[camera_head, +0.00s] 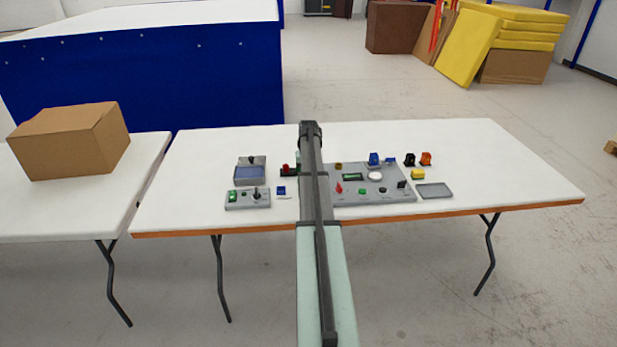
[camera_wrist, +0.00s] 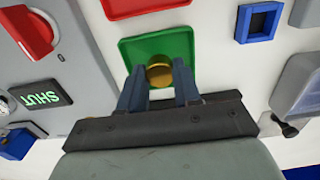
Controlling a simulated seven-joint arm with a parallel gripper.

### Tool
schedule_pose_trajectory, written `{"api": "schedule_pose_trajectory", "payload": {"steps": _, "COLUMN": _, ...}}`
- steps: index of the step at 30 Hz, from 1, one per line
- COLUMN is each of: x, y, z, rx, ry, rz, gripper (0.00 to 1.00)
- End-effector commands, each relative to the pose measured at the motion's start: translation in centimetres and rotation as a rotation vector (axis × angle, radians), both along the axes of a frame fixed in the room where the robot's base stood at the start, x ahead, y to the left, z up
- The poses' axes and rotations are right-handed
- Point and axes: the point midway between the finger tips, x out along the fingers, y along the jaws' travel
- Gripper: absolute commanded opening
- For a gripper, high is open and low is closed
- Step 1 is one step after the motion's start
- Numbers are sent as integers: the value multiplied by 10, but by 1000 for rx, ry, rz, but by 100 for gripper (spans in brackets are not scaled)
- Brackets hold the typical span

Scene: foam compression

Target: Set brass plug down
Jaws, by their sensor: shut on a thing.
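The brass plug (camera_wrist: 159,68) shows in the wrist view as a round gold end between the two blue fingertips of my gripper (camera_wrist: 158,74), which is shut on it. Plug and fingertips are over a green square pad (camera_wrist: 134,50) with a raised-looking rim. I cannot tell whether the plug touches the pad or is held just above it. In the head view my arm covers the gripper and the plug.
A red pad (camera_wrist: 140,4) lies beside the green one. A grey panel (camera_head: 375,196) with a red knob (camera_wrist: 25,32) and a "SHUT" display (camera_wrist: 41,94) is close on one side. A blue square frame (camera_wrist: 258,22) and a grey box (camera_head: 249,172) are on the other.

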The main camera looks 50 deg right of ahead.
Motion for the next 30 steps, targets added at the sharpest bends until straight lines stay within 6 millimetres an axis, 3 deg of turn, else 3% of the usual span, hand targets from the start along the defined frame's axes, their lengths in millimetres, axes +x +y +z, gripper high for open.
{"api": "schedule_pose_trajectory", "payload": {"steps": 11, "x": 0, "y": 0, "z": -3, "rx": -1, "ry": -1, "rz": 0, "gripper": 0}}
{"api": "schedule_pose_trajectory", "payload": {"steps": 12, "x": 0, "y": 0, "z": -4, "rx": -1, "ry": -1, "rz": 0, "gripper": 34}}
{"api": "schedule_pose_trajectory", "payload": {"steps": 18, "x": 0, "y": 0, "z": -3, "rx": -1, "ry": -1, "rz": 0, "gripper": 54}}
{"api": "schedule_pose_trajectory", "payload": {"steps": 20, "x": 0, "y": 0, "z": -3, "rx": 0, "ry": 0, "rz": 0, "gripper": 58}}
{"api": "schedule_pose_trajectory", "payload": {"steps": 30, "x": 0, "y": 0, "z": 2, "rx": -1, "ry": -1, "rz": 0, "gripper": 58}}
